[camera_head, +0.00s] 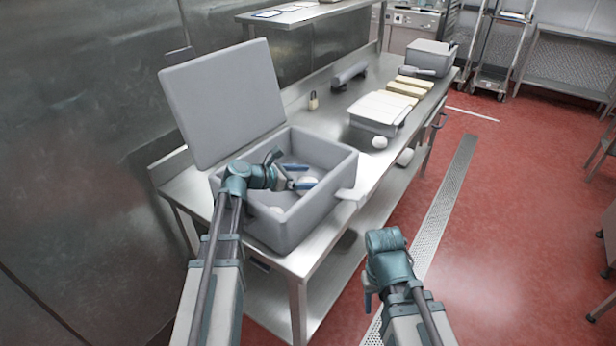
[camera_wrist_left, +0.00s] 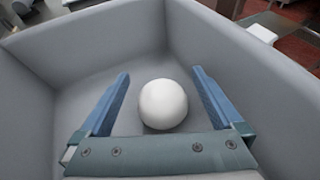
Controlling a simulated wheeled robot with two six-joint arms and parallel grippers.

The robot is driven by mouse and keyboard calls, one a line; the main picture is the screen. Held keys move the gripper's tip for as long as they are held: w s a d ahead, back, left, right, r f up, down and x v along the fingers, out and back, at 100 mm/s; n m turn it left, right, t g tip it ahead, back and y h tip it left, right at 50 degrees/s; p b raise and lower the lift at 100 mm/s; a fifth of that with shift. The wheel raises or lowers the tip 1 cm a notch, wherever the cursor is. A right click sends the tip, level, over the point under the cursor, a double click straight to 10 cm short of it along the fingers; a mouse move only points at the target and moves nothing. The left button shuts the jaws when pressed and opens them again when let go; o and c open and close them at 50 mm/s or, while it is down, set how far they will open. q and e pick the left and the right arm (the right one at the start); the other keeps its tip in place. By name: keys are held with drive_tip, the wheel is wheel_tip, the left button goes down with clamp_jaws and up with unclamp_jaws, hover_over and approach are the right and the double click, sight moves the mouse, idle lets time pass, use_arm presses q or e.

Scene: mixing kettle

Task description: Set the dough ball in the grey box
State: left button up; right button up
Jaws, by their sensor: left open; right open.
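The grey box (camera_head: 322,207) stands on the near end of the steel table with its lid (camera_head: 225,100) raised. My left gripper (camera_head: 306,184) is inside the box, open and pointing down into it. A smooth white dough ball (camera_wrist_left: 163,104) lies between its two spread fingers (camera_wrist_left: 160,92), with gaps on both sides, and looks to rest on the box floor. The ball also shows in the head view (camera_head: 308,180), partly behind a finger. Another pale round shape (camera_head: 275,210) is in the box near its front wall. My right gripper (camera_head: 372,290) hangs empty over the floor right of the table.
A grey container (camera_head: 373,126) with pale slabs on top stands further along the table. Red floor right of the table is open.

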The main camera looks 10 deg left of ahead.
use_arm(q)
drive_tip(key=shift+s+d+f, duration=0.1)
drive_tip(key=shift+s+d, duration=0.05)
drive_tip(key=shift+s, duration=0.1)
drive_tip(key=shift+r+p, duration=0.2)
drive_tip(key=shift+p, duration=0.2)
drive_tip(key=shift+w+r+p, duration=0.15)
drive_tip(key=shift+r+p, duration=0.35)
drive_tip(key=shift+p, duration=0.1)
drive_tip(key=p+v, duration=0.2)
drive_tip(key=v, duration=0.4)
drive_tip(key=shift+f, duration=0.1)
drive_tip(key=shift+v, duration=0.75)
drive_tip(key=shift+w, duration=0.1)
